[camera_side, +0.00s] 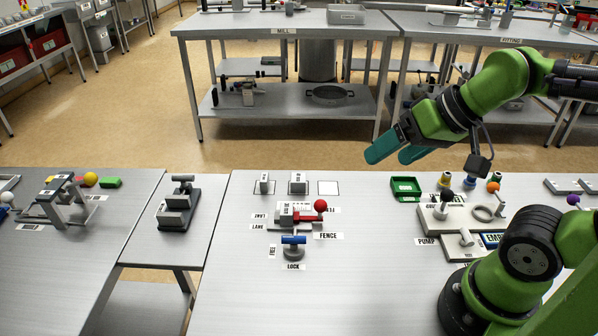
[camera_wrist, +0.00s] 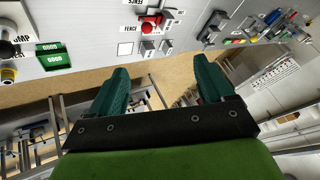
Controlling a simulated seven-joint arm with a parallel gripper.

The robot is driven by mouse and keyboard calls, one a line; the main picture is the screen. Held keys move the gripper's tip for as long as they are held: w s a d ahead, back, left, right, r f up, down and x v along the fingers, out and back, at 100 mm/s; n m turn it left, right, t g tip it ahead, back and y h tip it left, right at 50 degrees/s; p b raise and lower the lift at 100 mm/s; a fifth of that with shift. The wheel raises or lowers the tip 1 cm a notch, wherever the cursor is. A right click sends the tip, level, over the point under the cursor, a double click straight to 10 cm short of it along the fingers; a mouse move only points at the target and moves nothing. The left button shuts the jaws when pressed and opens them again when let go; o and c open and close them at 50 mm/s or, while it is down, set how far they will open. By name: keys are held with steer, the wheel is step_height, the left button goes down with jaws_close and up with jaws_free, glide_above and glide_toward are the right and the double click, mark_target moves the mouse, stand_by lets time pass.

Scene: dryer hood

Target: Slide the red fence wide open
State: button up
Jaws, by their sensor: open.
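The red fence (camera_side: 308,217) is a short red bar with a red ball knob at its right end, on a small grey fixture on the table between a LANE label and a FENCE label. In the wrist view the red fence (camera_wrist: 149,27) shows small near the top. A blue-handled lock (camera_side: 294,241) stands just in front of it, by a LOCK label. My gripper (camera_side: 393,153) has teal fingers and is open and empty. It is high, to the right of and behind the fence, well apart from it. Both fingers also show in the wrist view (camera_wrist: 163,70).
Two small grey blocks and a white square (camera_side: 328,188) lie behind the fence. A green tray (camera_side: 406,187) and a pump panel (camera_side: 436,220) with knobs are to the right. A stepped grey block (camera_side: 179,207) is to the left. The table's front middle is clear.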

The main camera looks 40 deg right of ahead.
mark_target(319, 202)
steer(key=shift+c, duration=0.2)
steer(key=shift+f, duration=0.1)
steer(key=shift+c, duration=1.1)
steer(key=w+a+f+n+g+h, duration=0.1)
steer(key=w+g, duration=0.1)
steer(key=w, duration=0.2)
steer(key=w+a+f+g, duration=0.2)
steer(key=w, duration=0.3)
steer(key=w+a+f+n+g+h, duration=0.1)
steer(key=w+f+g, duration=0.1)
steer(key=w, duration=0.2)
steer(key=shift+w+a+n+g+h, duration=0.25)
steer(key=shift+a+n+g+h, duration=0.05)
steer(key=shift+a+g, duration=0.1)
steer(key=shift+c, duration=0.8)
steer(key=shift+m+g+h, duration=0.4)
steer(key=shift+h, duration=0.4)
steer(key=d+f, duration=0.1)
steer(key=f, duration=0.4)
steer(key=w+d+f, duration=0.1)
steer(key=f, duration=0.4)
steer(key=d+f, duration=0.1)
steer(key=f, duration=0.4)
steer(key=shift+w+d, duration=0.35)
steer(key=shift+c, duration=0.3)
jaws_close()
